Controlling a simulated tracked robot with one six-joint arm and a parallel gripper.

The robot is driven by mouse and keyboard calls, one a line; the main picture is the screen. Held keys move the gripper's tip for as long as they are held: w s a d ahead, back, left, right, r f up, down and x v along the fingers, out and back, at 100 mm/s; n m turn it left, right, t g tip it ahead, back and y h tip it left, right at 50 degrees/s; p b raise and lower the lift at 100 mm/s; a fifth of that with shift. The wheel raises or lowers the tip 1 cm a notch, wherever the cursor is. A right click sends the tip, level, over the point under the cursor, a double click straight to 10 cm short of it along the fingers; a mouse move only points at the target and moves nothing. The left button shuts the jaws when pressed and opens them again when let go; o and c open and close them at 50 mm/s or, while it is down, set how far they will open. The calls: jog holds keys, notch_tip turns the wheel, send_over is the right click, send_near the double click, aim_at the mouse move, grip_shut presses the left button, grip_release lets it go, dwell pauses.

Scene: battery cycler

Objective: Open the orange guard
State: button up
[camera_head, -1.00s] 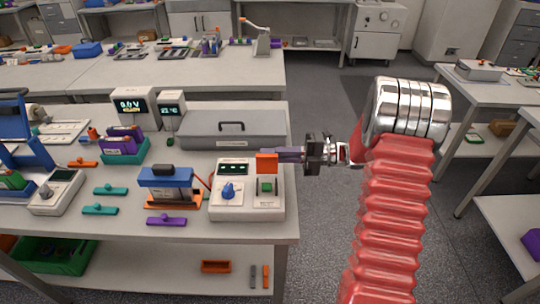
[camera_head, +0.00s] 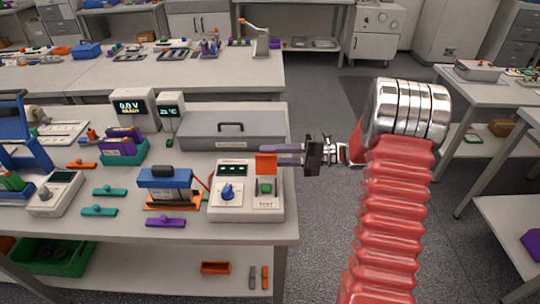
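The orange guard (camera_head: 266,166) is a small flap on the white tester box (camera_head: 232,208) near the bench's right edge. It stands raised, tilted up behind the green button (camera_head: 266,187), which is uncovered. The word TEST shows below the button. My gripper (camera_head: 276,153) reaches in from the right, its purple-grey fingers level and their tips at the guard's upper right edge. I cannot tell whether they touch the guard or stand just behind it. The gap between the fingers is too small to judge.
A blue knob (camera_head: 228,192) sits left of the guard on the same box. A grey lidded case (camera_head: 230,135) lies behind, and a blue-topped device in an orange tray (camera_head: 172,205) stands to the left. Open floor lies right of the bench.

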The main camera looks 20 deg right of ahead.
jog(key=v, duration=1.3)
jog(key=shift+d, duration=0.3)
jog(key=shift+c, duration=0.4)
